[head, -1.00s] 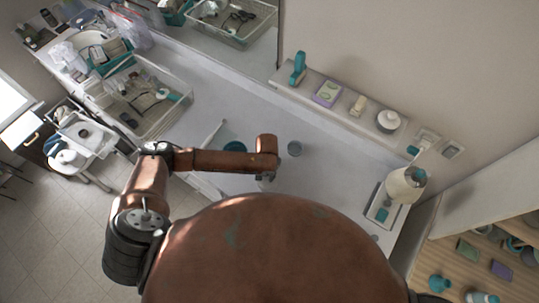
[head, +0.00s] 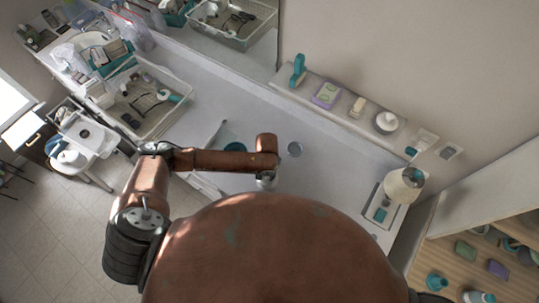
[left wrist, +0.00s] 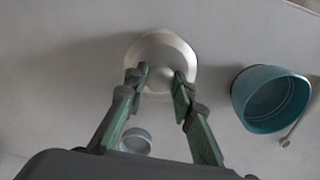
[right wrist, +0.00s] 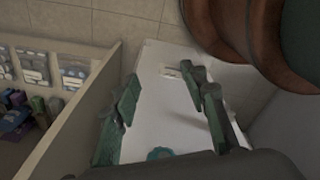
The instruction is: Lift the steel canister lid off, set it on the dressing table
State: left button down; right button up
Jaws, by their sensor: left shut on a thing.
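My left gripper (left wrist: 160,77) is shut on a round, silvery thing with a wide rim, which looks like the steel canister lid (left wrist: 165,50). The head view shows its silvery side (head: 265,184) just under my left gripper, over the near part of the pale dressing table (head: 340,172). Whether it touches anything below is hidden. My right gripper (right wrist: 160,80) is open and empty.
A teal bowl (left wrist: 270,98) stands beside the held thing. A wire basket (head: 180,92) of goods is on the left. The table's middle is clear.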

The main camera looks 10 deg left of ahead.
pick_arm(q)
jog(key=shift+r+p, duration=1.6)
jog(key=shift+p, duration=0.1)
